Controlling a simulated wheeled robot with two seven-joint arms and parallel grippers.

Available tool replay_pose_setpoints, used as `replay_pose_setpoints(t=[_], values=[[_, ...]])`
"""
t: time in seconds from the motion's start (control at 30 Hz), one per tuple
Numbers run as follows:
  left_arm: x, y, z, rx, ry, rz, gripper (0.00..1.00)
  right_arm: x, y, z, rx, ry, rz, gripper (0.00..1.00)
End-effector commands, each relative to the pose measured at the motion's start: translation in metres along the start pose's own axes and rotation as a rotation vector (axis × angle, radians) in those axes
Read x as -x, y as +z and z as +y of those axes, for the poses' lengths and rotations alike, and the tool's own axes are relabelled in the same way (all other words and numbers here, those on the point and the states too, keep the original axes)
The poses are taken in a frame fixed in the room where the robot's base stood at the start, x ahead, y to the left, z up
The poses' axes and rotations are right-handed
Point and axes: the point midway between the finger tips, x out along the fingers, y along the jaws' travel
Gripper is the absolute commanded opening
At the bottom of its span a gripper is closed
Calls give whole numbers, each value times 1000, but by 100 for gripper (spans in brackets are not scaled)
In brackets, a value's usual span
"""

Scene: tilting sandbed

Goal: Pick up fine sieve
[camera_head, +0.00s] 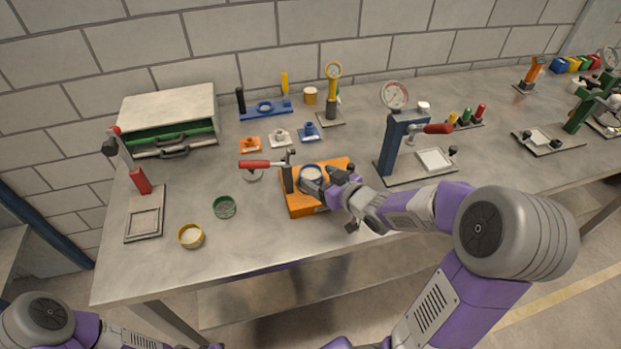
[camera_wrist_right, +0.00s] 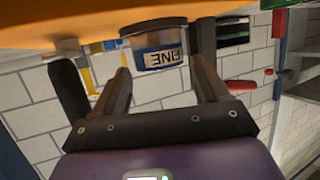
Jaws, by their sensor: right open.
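The fine sieve (camera_head: 311,173) is a round cup with a blue band, seated on the orange tilting base (camera_head: 296,205) near the middle of the bench. In the right wrist view, which is turned upside down, the sieve (camera_wrist_right: 160,45) shows a white label reading FINE. My right gripper (camera_head: 333,188) is at the sieve's right side in the head view. In the wrist view the right gripper (camera_wrist_right: 163,70) is open, its fingertips spread about the sieve's width, with the sieve just beyond them. I cannot tell whether they touch it. My left gripper is not visible; only part of the left arm shows.
A red-handled clamp (camera_head: 262,164) stands at the base's left. A blue press with a gauge (camera_head: 391,145) is to the right. A green ring (camera_head: 224,207) and a yellow cup (camera_head: 190,236) lie at the front left. Small coloured blocks sit behind. The bench front between is clear.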

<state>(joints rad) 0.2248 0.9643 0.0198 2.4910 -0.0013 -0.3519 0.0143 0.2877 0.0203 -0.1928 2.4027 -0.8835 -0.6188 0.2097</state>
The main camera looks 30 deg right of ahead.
Motion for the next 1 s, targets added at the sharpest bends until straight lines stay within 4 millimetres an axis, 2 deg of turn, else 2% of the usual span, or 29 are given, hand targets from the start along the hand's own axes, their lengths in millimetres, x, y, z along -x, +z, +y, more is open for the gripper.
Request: replay_pose_setpoints(t=[0.1,0.2,0.47,0.73,0.8,1.0], values=[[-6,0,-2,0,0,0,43,-20,0,0,0,-2,0,74],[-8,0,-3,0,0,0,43,-28,0,1,-1,-1,0,74],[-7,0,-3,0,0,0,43,-30,-1,1,-1,0,0,74],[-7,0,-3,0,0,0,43,-30,-1,1,-1,0,0,34],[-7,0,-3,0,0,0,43,-30,-1,1,-1,0,-1,30],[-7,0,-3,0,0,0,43,-30,0,1,-1,0,-2,30]])
